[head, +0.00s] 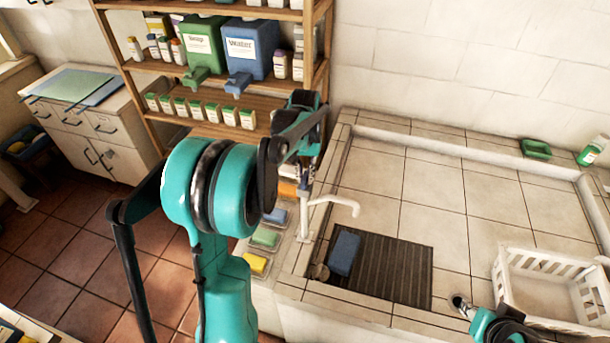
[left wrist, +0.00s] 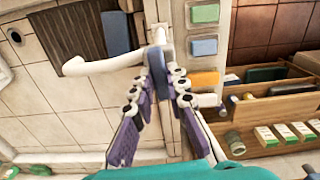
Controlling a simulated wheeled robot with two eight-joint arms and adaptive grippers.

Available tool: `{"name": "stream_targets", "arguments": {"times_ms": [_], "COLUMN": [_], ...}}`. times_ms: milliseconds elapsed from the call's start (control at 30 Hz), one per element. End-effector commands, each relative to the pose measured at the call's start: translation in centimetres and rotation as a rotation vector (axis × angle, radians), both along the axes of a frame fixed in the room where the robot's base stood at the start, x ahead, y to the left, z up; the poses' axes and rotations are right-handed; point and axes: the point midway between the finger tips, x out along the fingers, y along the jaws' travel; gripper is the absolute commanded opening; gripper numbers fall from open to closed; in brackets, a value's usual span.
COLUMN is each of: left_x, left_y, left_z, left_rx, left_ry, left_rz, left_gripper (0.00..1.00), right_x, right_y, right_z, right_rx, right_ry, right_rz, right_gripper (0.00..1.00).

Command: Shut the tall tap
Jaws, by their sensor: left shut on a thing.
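The tall tap (head: 305,218) is white and stands upright at the left edge of the tiled basin, its spout pointing right over the basin. In the left wrist view the white spout (left wrist: 103,65) runs to the left. A blue-grey lever (left wrist: 156,60) sits at the tap's top, between the purple fingers. My left gripper (head: 302,172) is above the tap, and in the left wrist view (left wrist: 163,75) it is shut on this lever. In the head view my arm and fingers mostly hide the lever. My right gripper (head: 462,304) is partly visible at the lower right, its jaws unclear.
A dark ribbed mat (head: 400,265) with a blue sponge (head: 343,251) lies in the basin. A white basket (head: 540,285) is at right. Trays with sponges (head: 264,238) line the left side. A wooden shelf (head: 262,100) with dispensers and bottles stands behind.

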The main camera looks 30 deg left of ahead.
Motion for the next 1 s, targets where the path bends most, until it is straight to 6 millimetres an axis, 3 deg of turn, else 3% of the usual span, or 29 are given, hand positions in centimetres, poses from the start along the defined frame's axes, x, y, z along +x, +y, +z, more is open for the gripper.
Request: {"name": "stream_targets", "arguments": {"times_ms": [767, 800, 867, 1000], "left_x": [0.06, 0.06, 0.05, 0.03], "left_y": [0.04, 0.04, 0.04, 0.03], "left_z": [0.08, 0.08, 0.07, 0.05], "left_rx": [0.002, 0.002, 0.002, 0.000], "left_ry": [-0.002, -0.002, -0.002, -0.001], "left_rz": [-0.101, -0.100, -0.100, -0.100], "left_gripper": [0.00, 0.22, 0.35, 0.35], "right_x": [0.00, 0.00, 0.00, 0.00], "right_y": [0.00, 0.00, 0.00, 0.00], "right_z": [-0.14, -0.14, -0.14, -0.15], "right_rx": [0.000, 0.000, 0.000, 0.000], "right_ry": [0.000, 0.000, 0.000, 0.000], "right_rz": [0.000, 0.000, 0.000, 0.000], "right_gripper": [0.35, 0.35, 0.35, 0.35]}}
